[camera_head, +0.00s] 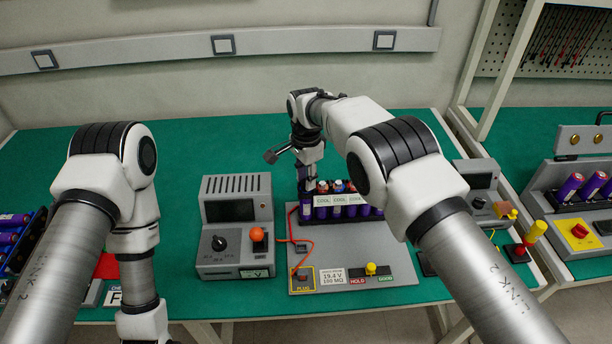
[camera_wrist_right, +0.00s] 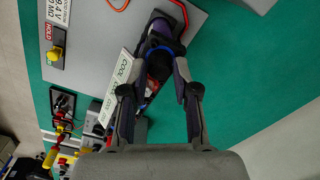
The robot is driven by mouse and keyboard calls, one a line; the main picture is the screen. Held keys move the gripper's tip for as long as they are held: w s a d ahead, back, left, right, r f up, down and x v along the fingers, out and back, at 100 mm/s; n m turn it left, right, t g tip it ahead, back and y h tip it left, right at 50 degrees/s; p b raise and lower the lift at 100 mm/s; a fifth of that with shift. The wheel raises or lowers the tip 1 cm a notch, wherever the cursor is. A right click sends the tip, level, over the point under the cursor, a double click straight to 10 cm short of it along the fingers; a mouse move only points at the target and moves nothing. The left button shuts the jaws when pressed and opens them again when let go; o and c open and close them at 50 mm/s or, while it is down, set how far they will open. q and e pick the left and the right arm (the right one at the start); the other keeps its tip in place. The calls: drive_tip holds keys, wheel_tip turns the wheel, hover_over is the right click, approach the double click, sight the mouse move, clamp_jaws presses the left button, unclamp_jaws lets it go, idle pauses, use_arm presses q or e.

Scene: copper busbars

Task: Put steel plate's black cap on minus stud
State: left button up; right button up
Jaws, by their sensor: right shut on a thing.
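The steel plate (camera_head: 405,250) is a flat grey sheet on the green bench. It also shows in the wrist view (camera_wrist_right: 95,35). A row of purple cells (camera_head: 345,211) with red and blue tops and white COOL labels stands at its back. My right gripper (camera_head: 308,185) points down at the row's left end. In the wrist view my right gripper (camera_wrist_right: 163,30) is shut on a dark piece (camera_wrist_right: 160,48), seemingly the black cap, among blue and red parts. The fingers hide much of it, and I cannot tell whether it touches a stud. My left gripper is out of view.
A grey meter box (camera_head: 235,235) with an orange knob stands left of the plate. A red lead (camera_head: 292,240) runs along the plate's left side. A yellow-knobbed slider (camera_head: 371,268) sits at its front. Bare green bench (camera_head: 200,150) lies behind.

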drive_tip(key=o, duration=1)
wheel_tip(320, 180, up, 6)
drive_tip(key=p, duration=0.4)
